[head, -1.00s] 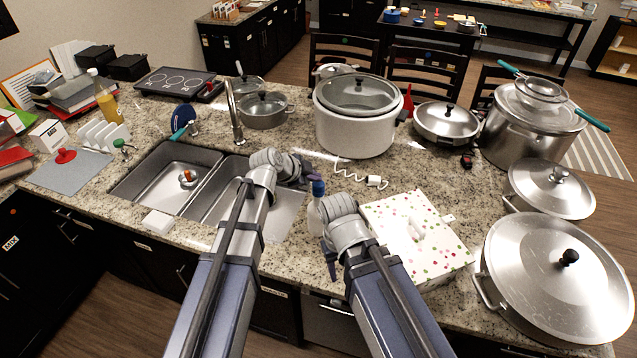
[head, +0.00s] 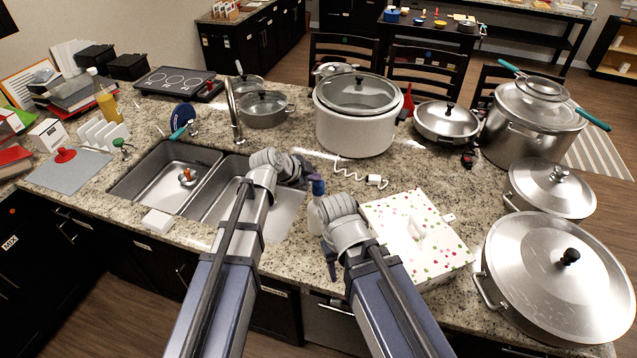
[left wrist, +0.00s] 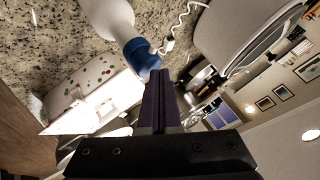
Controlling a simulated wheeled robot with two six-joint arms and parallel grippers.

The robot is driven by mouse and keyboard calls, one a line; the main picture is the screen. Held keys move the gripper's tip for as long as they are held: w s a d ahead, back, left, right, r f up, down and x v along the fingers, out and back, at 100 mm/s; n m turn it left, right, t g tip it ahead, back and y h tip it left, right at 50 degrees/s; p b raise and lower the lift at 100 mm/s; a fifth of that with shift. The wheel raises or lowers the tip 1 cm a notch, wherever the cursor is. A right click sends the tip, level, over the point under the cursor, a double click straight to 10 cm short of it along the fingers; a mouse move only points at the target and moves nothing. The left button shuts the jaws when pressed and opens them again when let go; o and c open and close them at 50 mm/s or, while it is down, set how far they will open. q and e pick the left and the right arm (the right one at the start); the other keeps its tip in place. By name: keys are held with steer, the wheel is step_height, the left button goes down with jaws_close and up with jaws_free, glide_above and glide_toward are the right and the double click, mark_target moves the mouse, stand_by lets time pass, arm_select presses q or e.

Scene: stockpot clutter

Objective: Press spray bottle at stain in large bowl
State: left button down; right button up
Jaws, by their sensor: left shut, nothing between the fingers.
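The spray bottle, a white bottle (head: 315,216) with a blue top, stands on the counter between my two arms. It also shows in the left wrist view as a white body (left wrist: 108,18) with a blue top. My left gripper (head: 309,173) is shut and empty beside the blue top; in the left wrist view its fingertips (left wrist: 158,76) are right at the top, and whether they touch it is unclear. My right gripper (head: 331,263) is low at the counter's front edge, mostly hidden behind its wrist. I cannot make out a large bowl or a stain.
A white spotted box (head: 415,235) stands right of the bottle, and a large white pot (head: 355,130) behind it. A coiled white cord (head: 360,177) lies between. The sink (head: 165,175) is at left. Large steel lidded pots (head: 555,275) fill the right side.

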mark_target(315, 184)
arm_select(q)
steer(key=shift+f, duration=0.2)
steer(key=shift+r, duration=0.15)
steer(key=shift+r+p, duration=0.3)
steer(key=shift+p, duration=0.1)
step_height(315, 184, up, 6)
steer(key=p, duration=0.6)
steer(key=shift+r, duration=0.1)
stand_by(0.3)
stand_by(0.5)
